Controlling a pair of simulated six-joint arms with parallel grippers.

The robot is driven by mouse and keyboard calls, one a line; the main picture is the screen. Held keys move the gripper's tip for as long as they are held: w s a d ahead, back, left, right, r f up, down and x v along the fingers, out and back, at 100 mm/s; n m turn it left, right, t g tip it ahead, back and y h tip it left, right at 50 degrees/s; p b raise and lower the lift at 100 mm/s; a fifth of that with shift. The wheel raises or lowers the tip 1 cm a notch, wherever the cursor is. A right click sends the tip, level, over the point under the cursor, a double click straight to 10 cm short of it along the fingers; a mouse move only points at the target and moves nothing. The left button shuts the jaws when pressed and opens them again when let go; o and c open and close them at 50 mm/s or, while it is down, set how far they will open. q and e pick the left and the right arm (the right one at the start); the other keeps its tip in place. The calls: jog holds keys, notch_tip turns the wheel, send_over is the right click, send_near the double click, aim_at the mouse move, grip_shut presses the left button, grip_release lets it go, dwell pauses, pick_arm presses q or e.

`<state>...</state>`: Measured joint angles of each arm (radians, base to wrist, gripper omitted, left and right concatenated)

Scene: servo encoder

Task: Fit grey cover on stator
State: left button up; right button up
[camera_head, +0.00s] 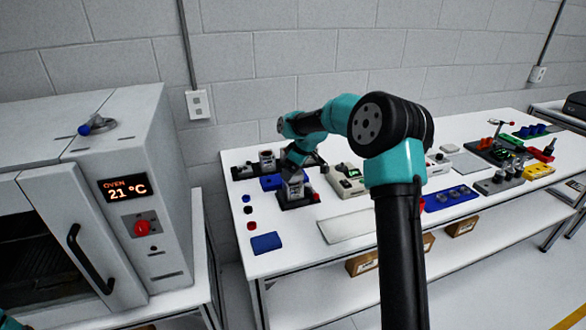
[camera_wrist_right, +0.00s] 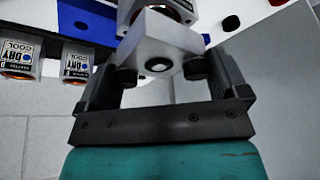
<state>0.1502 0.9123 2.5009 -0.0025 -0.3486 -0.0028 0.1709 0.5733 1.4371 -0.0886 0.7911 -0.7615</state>
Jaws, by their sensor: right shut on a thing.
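My right gripper (camera_wrist_right: 158,74) is shut on the grey cover (camera_wrist_right: 165,42), a light grey block with a dark round hole in its near face. One dark finger pad presses on each side of it. Just beyond the cover, a pale housing with a coppery ring, likely the stator (camera_wrist_right: 158,8), shows at the top edge; whether the two touch is not clear. In the head view my right gripper (camera_head: 291,162) points down over a grey piece on a dark fixture (camera_head: 297,196); the arm hides part of it. My left gripper is not in view.
Labelled grey cylinders (camera_wrist_right: 85,62) stand by a blue mat (camera_wrist_right: 95,22). A blue pad (camera_head: 266,243) and small red and blue pieces (camera_head: 251,226) lie at the table's left. A beige device (camera_head: 347,180) stands right of the fixture. A white oven (camera_head: 130,190) is at the left.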

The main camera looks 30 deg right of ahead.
jog(key=shift+f, duration=0.9)
jog(key=o, duration=0.7)
jog(key=shift+c, duration=0.2)
jog(key=shift+r, duration=0.1)
jog(key=shift+r, duration=4.35)
